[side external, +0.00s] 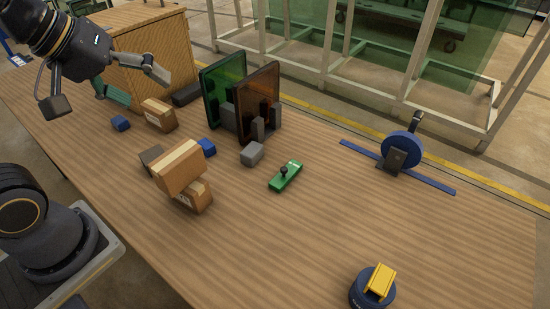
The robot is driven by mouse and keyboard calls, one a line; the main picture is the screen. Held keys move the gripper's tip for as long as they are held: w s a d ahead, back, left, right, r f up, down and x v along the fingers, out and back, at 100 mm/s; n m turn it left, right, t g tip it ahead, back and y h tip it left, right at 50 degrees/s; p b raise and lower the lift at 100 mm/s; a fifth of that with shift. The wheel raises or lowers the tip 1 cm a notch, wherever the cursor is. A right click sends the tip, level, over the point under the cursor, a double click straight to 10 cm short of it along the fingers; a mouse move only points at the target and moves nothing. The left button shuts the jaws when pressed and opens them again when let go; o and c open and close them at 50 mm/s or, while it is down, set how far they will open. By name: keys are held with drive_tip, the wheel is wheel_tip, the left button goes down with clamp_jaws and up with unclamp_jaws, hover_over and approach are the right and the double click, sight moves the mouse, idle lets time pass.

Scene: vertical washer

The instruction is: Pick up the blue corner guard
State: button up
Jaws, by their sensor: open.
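Two small blue pieces lie on the wooden table. One blue piece (120,123) is at the left, below my gripper in the picture and beside a cardboard box. The other blue piece (207,147) is near the middle, partly hidden behind a stack of boxes. Both are too small to tell which is the corner guard. My gripper (108,91) is at the upper left with its fingers spread wide. It is apart from both blue pieces. A teal ribbed piece (114,93) shows between the fingers in the picture; I cannot tell its depth against them.
Cardboard boxes (181,164) stand stacked near the middle, another box (159,115) behind. Green (224,92) and amber (262,88) panels stand upright in grey holders. A wooden crate (155,50) is at the back left. The front-right table is mostly clear.

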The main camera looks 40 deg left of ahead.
drive_tip(key=w+n+h, duration=0.1)
drive_tip(key=w+n, duration=0.6)
drive_tip(key=n, duration=0.2)
drive_tip(key=n+g+y, duration=0.2)
drive_tip(key=n+g, duration=0.1)
drive_tip(key=n, duration=1.5)
hover_over(205, 144)
drive_tip(key=s, duration=0.2)
drive_tip(key=f, duration=3)
drive_tip(key=shift+a, duration=0.35)
drive_tip(key=shift+t, duration=0.3)
drive_tip(key=shift+x, duration=3.15)
drive_tip(key=shift+s+d, duration=0.15)
drive_tip(key=shift+d, duration=0.05)
drive_tip(key=c, duration=0.9)
